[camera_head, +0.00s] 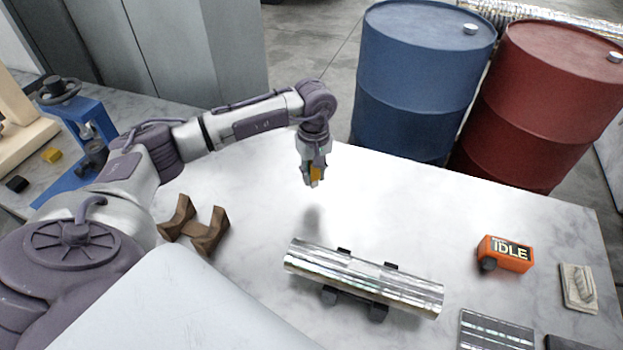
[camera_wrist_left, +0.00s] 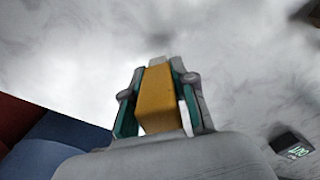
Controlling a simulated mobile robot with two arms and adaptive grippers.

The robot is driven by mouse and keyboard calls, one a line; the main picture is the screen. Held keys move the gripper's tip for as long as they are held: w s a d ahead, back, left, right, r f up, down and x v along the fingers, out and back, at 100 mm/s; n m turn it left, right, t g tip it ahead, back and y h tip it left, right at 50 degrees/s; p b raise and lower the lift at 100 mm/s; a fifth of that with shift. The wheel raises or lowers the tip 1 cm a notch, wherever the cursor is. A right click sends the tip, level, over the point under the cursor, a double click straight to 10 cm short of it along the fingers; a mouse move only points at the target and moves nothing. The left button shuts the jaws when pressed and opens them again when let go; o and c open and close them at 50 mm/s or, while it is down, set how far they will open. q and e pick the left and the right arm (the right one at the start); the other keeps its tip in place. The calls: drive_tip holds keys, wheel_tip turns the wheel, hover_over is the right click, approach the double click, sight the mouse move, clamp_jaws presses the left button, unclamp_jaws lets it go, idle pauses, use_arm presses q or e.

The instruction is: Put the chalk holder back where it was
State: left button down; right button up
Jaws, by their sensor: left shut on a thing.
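My left gripper (camera_head: 314,181) is shut on an orange-yellow block with a pale tip, which looks like the chalk holder (camera_head: 316,173). It is held in the air above the pale marble table (camera_head: 400,205), with a shadow below on the tabletop. In the left wrist view the chalk holder (camera_wrist_left: 160,98) sits between the two green-padded fingers of the gripper (camera_wrist_left: 157,95), its pale end pointing away from the wrist. My right gripper is not in view.
A shiny metal roll (camera_head: 365,278) lies on dark supports in front. A brown wooden cradle (camera_head: 195,225) stands left. An orange IDLE box (camera_head: 505,253) and a grey block (camera_head: 577,287) are right. Blue (camera_head: 420,85) and red (camera_head: 535,105) barrels stand behind the table.

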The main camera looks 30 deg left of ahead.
sight(312, 184)
use_arm(q)
drive_tip(key=shift+a+f, duration=0.15)
drive_tip(key=shift+a, duration=0.1)
drive_tip(key=shift+f, duration=0.3)
wheel_tip(312, 184, down, 2)
drive_tip(key=shift+f+p, duration=0.2)
drive_tip(key=shift+p, duration=0.55)
drive_tip(key=shift+f, duration=0.55)
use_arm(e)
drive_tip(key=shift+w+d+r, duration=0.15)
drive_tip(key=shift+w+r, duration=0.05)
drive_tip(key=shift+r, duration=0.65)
use_arm(q)
drive_tip(key=shift+f, duration=0.25)
drive_tip(key=c, duration=0.9)
unclamp_jaws()
drive_tip(key=shift+r, duration=0.1)
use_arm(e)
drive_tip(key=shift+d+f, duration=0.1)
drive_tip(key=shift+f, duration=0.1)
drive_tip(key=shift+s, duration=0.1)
